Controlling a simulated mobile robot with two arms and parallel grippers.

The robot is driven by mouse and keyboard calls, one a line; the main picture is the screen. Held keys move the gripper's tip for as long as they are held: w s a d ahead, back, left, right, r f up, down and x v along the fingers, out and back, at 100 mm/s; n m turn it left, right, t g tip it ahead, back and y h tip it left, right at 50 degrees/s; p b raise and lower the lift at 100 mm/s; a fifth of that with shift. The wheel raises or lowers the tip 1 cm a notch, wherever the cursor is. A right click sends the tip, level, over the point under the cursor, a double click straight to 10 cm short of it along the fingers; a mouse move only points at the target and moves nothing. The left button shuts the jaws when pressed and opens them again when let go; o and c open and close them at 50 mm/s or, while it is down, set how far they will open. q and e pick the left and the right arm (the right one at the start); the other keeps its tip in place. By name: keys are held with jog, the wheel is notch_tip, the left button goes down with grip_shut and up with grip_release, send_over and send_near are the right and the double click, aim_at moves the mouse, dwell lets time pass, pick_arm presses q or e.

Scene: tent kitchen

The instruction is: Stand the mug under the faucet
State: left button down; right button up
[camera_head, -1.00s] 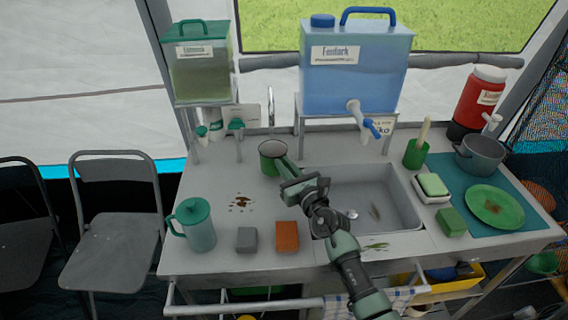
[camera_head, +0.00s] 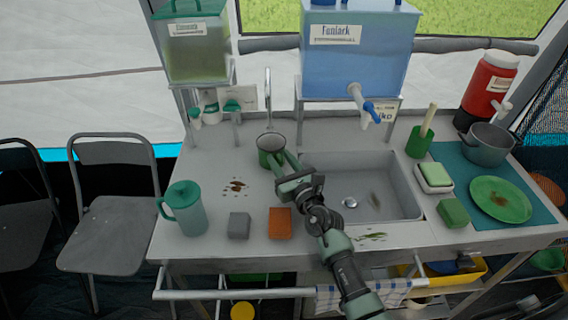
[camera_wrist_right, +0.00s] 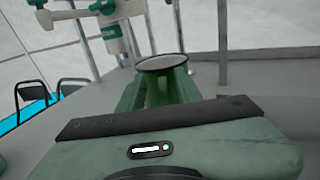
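The green mug (camera_head: 268,158) is upright with its pale rim up, left of the sink. My right gripper (camera_head: 281,160) reaches it from the front. In the right wrist view the mug (camera_wrist_right: 163,84) sits between the two fingers, which press close on both sides, so the gripper looks shut on it. Whether its base touches the counter is hidden. The thin grey faucet (camera_head: 268,98) rises just behind the mug at the back of the counter. My left gripper is not in view.
The sink (camera_head: 400,205) is right of the mug. A lidded pitcher (camera_head: 187,212), grey block (camera_head: 239,225) and orange block (camera_head: 280,223) stand front left. A blue water tank (camera_head: 355,65) with a tap and a green-lidded dispenser (camera_head: 190,50) stand behind.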

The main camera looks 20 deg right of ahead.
jog(key=s, duration=0.8)
jog(key=s+d, duration=0.1)
jog(key=s, duration=0.3)
jog(key=shift+d+r, duration=0.1)
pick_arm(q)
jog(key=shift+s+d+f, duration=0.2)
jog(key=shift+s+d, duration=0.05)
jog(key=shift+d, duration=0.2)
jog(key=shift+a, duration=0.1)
